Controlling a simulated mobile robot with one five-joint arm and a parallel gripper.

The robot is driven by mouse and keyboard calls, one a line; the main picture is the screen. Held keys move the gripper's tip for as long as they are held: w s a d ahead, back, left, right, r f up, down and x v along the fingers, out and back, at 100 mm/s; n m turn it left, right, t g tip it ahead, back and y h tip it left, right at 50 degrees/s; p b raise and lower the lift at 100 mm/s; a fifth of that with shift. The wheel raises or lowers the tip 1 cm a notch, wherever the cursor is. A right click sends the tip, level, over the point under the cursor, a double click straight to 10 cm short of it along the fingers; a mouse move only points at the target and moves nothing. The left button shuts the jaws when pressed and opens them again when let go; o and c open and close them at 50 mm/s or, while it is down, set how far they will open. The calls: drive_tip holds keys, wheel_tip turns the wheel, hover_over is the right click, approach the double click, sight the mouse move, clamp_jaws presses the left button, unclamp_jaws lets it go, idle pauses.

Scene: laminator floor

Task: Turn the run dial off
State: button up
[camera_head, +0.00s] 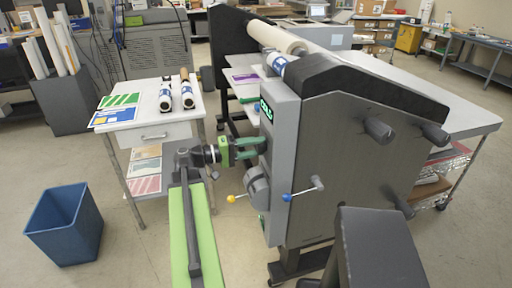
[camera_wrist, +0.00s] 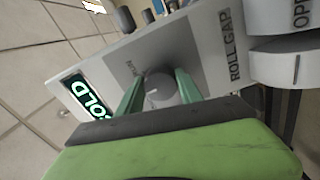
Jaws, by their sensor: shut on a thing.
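The run dial (camera_wrist: 162,90) is a small grey round knob on the light grey control panel of the laminator, seen in the wrist view. A short pale mark shows on its face, and faint "RUN" lettering sits beside it. My gripper (camera_head: 262,144) reaches the panel from the left in the head view. Its two green fingers are closed on opposite sides of the dial. The laminator (camera_head: 345,150) is a large grey machine with a long roller on top.
A "COLD" display (camera_wrist: 88,95) and a larger "ROLL GAP" knob (camera_wrist: 285,62) flank the dial. A white side table (camera_head: 150,128) and blue bin (camera_head: 66,225) stand left.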

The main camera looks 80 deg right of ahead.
idle(0.4)
drive_tip(key=o, duration=1.4)
drive_tip(key=shift+w, duration=0.1)
drive_tip(key=v, duration=1.7)
drive_tip(key=shift+w+a, duration=0.1)
drive_tip(key=shift+w, duration=0.05)
